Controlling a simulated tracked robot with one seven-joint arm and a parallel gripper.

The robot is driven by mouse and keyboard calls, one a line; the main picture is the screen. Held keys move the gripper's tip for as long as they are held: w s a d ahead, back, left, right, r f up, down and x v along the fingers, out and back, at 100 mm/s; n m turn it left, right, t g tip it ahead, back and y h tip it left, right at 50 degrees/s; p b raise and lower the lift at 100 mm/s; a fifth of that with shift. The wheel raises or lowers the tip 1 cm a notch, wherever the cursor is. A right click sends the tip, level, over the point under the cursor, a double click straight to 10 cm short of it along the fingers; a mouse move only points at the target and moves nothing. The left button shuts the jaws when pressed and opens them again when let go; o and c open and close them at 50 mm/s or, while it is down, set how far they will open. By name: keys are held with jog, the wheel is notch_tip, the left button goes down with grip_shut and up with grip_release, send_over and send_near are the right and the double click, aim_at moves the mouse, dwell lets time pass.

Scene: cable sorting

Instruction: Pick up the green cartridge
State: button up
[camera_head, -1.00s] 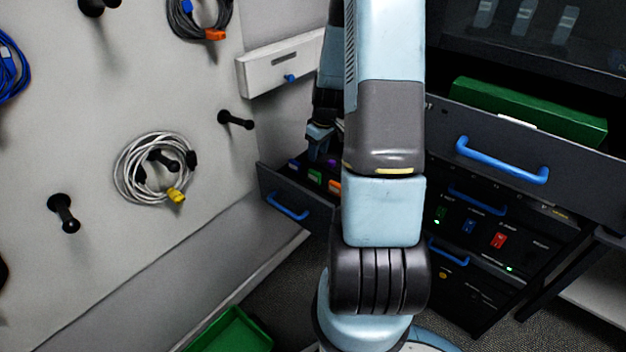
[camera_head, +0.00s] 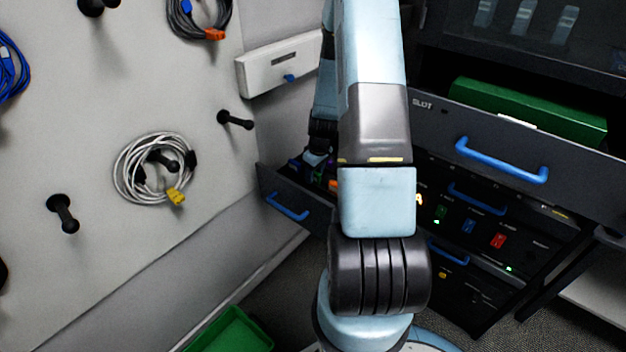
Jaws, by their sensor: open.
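The green cartridge (camera_head: 316,177) lies in the small open dark drawer beside the pegboard wall. Only a small bit of its green shows, since my gripper covers most of it. My gripper (camera_head: 316,161) is open and reaches down into the drawer, right at the green cartridge. Whether the fingers straddle or touch it cannot be made out. An orange cartridge (camera_head: 333,184) shows just to the right, partly behind my arm. A purple one is barely visible near it.
The drawer's front with its blue handle (camera_head: 287,206) stands out from the wall. A larger open drawer with a green box (camera_head: 530,110) is at the right. Panels with green, blue and red modules (camera_head: 498,241) sit below it. A coiled white cable (camera_head: 153,168) hangs left.

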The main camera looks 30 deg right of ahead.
jog(key=shift+f, duration=0.3)
grip_shut()
dwell(0.3)
